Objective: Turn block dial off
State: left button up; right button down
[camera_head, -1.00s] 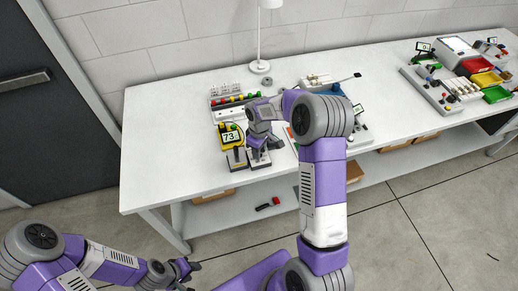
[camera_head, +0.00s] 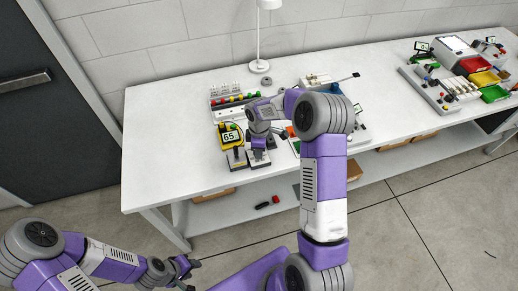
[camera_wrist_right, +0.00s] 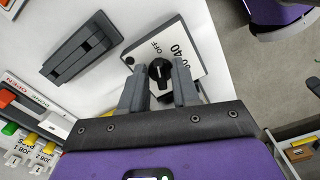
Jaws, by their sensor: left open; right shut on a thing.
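The block dial is a black knob (camera_wrist_right: 160,72) on a white block (camera_wrist_right: 206,52) printed OFF, 40 and 80, seen in the right wrist view. My right gripper (camera_wrist_right: 158,78) has its two fingers on either side of the knob and is shut on it. The knob's white mark points up toward the OFF side, but its exact setting is hard to read. In the head view my right gripper (camera_head: 258,150) hides the knob, over the block at the table's front edge. My left gripper (camera_head: 190,268) is open and empty, low beside the table.
A yellow display (camera_head: 230,137) reading about 65 stands behind the blocks. A dark grey part (camera_wrist_right: 80,48) on a second block lies next to the dial block. A rack with coloured buttons (camera_head: 236,99) and a lamp (camera_head: 259,66) stand behind. The table's left side is clear.

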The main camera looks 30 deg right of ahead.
jog(key=c, duration=1.2)
grip_release()
notch_tip(320, 180, up, 8)
jog(key=shift+f+p, duration=0.2)
jog(key=shift+p, duration=0.3)
jog(key=shift+s, duration=0.1)
